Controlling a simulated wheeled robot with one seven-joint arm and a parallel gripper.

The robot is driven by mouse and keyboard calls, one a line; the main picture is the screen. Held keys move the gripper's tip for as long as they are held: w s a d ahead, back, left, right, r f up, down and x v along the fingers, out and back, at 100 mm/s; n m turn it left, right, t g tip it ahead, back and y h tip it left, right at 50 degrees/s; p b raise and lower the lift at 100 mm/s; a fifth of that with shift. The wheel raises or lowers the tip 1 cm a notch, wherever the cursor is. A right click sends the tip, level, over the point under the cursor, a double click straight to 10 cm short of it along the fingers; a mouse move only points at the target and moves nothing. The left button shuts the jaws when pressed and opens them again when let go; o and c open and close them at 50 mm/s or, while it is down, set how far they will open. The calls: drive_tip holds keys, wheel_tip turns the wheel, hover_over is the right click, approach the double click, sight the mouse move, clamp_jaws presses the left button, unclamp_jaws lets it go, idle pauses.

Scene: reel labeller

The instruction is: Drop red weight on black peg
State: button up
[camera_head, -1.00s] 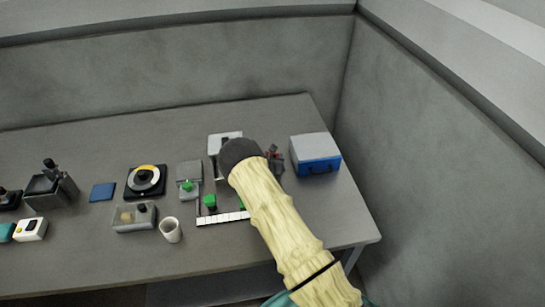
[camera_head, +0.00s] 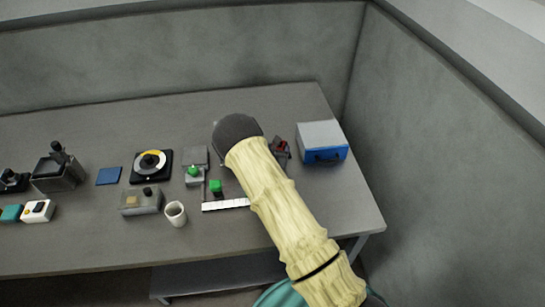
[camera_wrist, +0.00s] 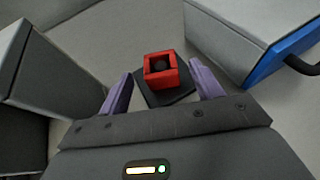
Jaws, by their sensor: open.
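The red weight (camera_wrist: 161,71) is a square ring in the wrist view. The black peg (camera_wrist: 159,65) shows inside its opening, so the weight sits around the peg. A dark square base (camera_wrist: 181,88) lies under them. My gripper (camera_wrist: 160,75) is open, with one purple finger on each side of the weight and visible gaps between. In the head view a small patch of the red weight (camera_head: 281,146) shows just right of my arm's dark end. My fingers cannot be made out there.
A blue and grey box (camera_head: 322,144) stands close on the right, and also in the wrist view (camera_wrist: 262,38). A grey block (camera_wrist: 45,70) stands on the left there. A white cup (camera_head: 175,214) and several devices fill the table's left part. The table's right front is clear.

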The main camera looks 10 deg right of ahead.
drive_tip(key=b+v, duration=0.1)
drive_tip(key=v, duration=0.5)
drive_tip(key=shift+s+a+r, duration=0.1)
drive_tip(key=shift+s+a, duration=0.05)
drive_tip(key=shift+s, duration=0.1)
drive_tip(key=shift+s+d+r, duration=0.1)
drive_tip(key=shift+d+r, duration=0.1)
drive_tip(key=shift+d, duration=0.15)
drive_tip(key=s+d+r+m+g+h, duration=0.2)
drive_tip(key=s+d+r+m+g, duration=0.2)
drive_tip(key=s+d+m, duration=0.25)
drive_tip(key=s+d+r+m+g+h, duration=0.2)
drive_tip(key=s+d+r+m+g, duration=0.25)
drive_tip(key=s+m, duration=0.35)
drive_tip(key=s+a+r+m+y, duration=0.3)
drive_tip(key=s+r+m+y, duration=0.1)
drive_tip(key=s+m, duration=0.3)
drive_tip(key=s+a+r+m+g+y, duration=0.1)
drive_tip(key=s+a+r+m+y, duration=0.3)
drive_tip(key=s+m, duration=0.4)
drive_tip(key=shift+s+a+m+y, duration=0.25)
drive_tip(key=shift+m+y, duration=0.25)
drive_tip(key=shift+m, duration=0.45)
